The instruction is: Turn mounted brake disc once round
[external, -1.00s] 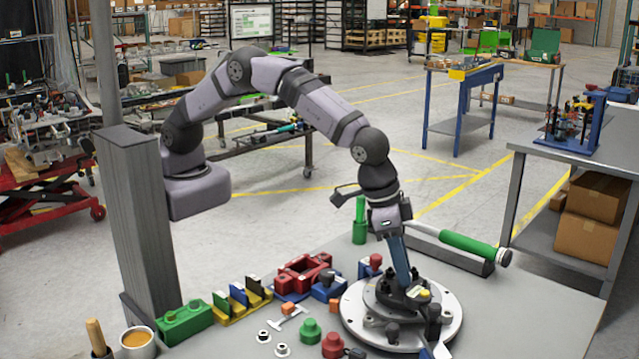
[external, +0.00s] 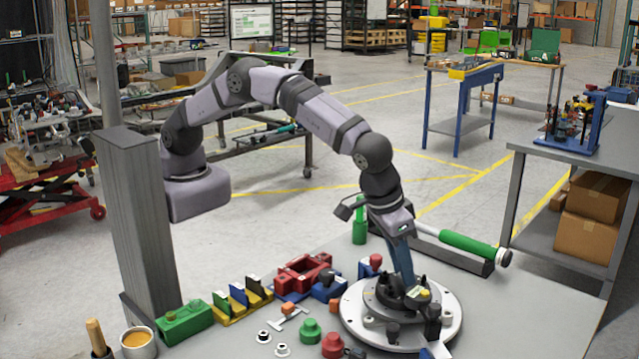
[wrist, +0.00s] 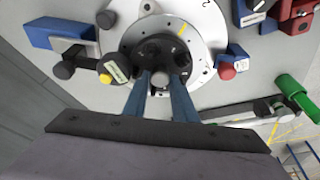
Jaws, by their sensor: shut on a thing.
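The brake disc (external: 358,322) is a pale metal ring lying flat on the bench, with a dark hub (external: 385,298) in its middle. It also shows in the wrist view (wrist: 202,35), with a short yellow mark and dark figures on its face. My gripper (external: 407,284) points down at the hub. In the wrist view its two blue fingers (wrist: 160,84) are shut on a small grey round-topped piece (wrist: 158,78) at the hub. The fingers hide part of the hub and the disc's near edge.
Red, green and blue parts crowd the left, including a red open frame (external: 303,273). The bench's right side is clear.

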